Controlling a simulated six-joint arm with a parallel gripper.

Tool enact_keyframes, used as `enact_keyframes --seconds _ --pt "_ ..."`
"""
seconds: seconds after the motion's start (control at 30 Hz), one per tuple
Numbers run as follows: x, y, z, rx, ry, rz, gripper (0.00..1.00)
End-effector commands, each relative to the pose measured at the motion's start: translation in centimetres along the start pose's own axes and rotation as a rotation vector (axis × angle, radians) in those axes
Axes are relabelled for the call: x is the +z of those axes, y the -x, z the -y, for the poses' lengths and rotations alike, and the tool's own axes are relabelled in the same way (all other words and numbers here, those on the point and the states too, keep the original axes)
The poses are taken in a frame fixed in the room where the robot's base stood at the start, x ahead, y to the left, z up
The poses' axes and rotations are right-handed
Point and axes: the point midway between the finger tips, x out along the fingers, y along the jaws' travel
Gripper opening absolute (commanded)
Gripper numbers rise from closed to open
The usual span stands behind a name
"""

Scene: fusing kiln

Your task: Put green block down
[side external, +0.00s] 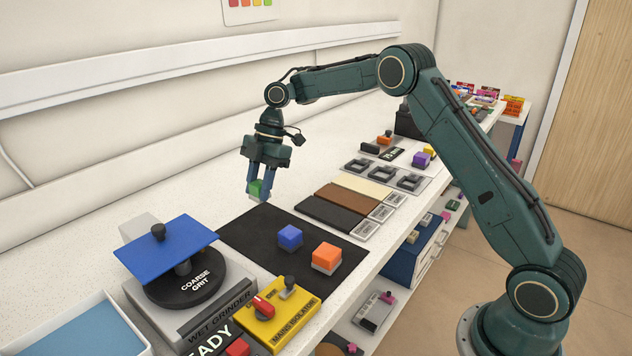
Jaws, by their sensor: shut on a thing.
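The green block (255,189) is between the fingers of my gripper (260,187), which is shut on it. A pale layer shows at the block's lower edge. My gripper points down and holds the block near the far left edge of the black mat (254,232). The block looks to be above the surface, but I cannot tell the exact gap. A blue block (290,236) and an orange block (326,256) stand on the mat, to the right of and nearer than the green block.
A wet grinder (215,307) with a blue plate (167,246) stands at the front left. A yellow mains isolator (283,309) is beside it. Black, brown and cream strips (345,201) lie right of the mat. The mat's left part is bare.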

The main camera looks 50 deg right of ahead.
Motion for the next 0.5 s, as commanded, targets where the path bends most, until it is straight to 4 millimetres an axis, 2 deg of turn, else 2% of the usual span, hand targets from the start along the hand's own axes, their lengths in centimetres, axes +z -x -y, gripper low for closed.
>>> enact_keyframes --seconds 0.2,0.37,0.5 --pt "-1.1 -0.4 -0.2 -0.001 0.003 -0.001 0.12" --pt "-0.8 -0.9 -0.2 -0.003 0.003 -0.002 0.12" --pt "-0.3 -2.2 -0.2 -0.004 0.001 -0.003 0.12"
